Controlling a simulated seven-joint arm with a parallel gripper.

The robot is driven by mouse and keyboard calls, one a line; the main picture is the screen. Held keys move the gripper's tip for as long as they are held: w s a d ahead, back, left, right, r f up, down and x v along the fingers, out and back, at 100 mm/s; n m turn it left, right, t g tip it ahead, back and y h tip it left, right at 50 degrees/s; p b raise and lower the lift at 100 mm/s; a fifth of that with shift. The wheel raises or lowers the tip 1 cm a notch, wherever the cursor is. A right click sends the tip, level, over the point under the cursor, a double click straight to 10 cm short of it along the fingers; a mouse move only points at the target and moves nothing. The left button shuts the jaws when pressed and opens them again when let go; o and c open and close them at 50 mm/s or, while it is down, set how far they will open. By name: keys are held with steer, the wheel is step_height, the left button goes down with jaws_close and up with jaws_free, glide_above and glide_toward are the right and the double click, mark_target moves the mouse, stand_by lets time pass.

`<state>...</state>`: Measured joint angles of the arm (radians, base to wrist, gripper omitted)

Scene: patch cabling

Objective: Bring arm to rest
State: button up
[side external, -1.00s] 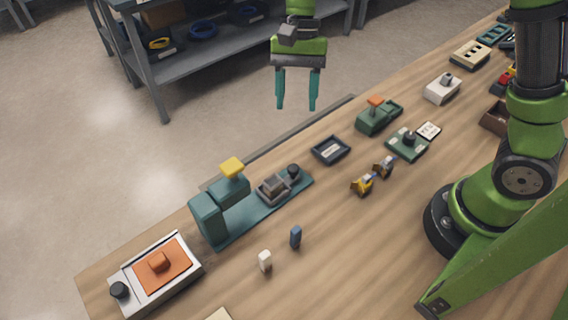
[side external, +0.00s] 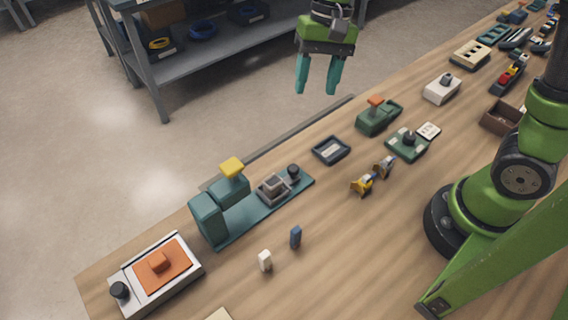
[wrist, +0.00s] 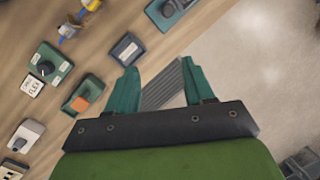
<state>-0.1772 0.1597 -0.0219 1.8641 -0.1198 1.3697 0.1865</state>
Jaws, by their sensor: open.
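My gripper (side external: 318,76) is open and empty, with two teal fingers pointing down. In the side external view it hangs high at the top centre, in front of the shelf and past the bench's far edge in the picture. In the wrist view my gripper (wrist: 158,90) shows its fingers apart, with a grey strip along the bench edge (wrist: 165,85) and floor visible between and beyond them. Nothing is between the fingers.
The wooden bench (side external: 400,240) carries a teal press (side external: 208,218), an orange-topped tray (side external: 178,262), a dark tray (side external: 331,150), green fixtures (side external: 378,116), yellow-ended cable parts (side external: 362,184) and small white (side external: 265,261) and blue (side external: 295,237) pieces. A metal shelf (side external: 150,80) stands behind.

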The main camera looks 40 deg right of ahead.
steer(key=s+d+r+n+t, duration=0.1)
steer(key=s+d+r+t, duration=0.2)
steer(key=s+t, duration=0.1)
steer(key=s+d+r+n+t, duration=0.1)
steer(key=s+d+r+t, duration=0.2)
steer(key=s, duration=0.4)
steer(key=shift+s+d+t+h, duration=0.2)
steer(key=shift+d+t+h, duration=0.2)
steer(key=shift+d+t, duration=0.15)
steer(key=shift+r, duration=0.1)
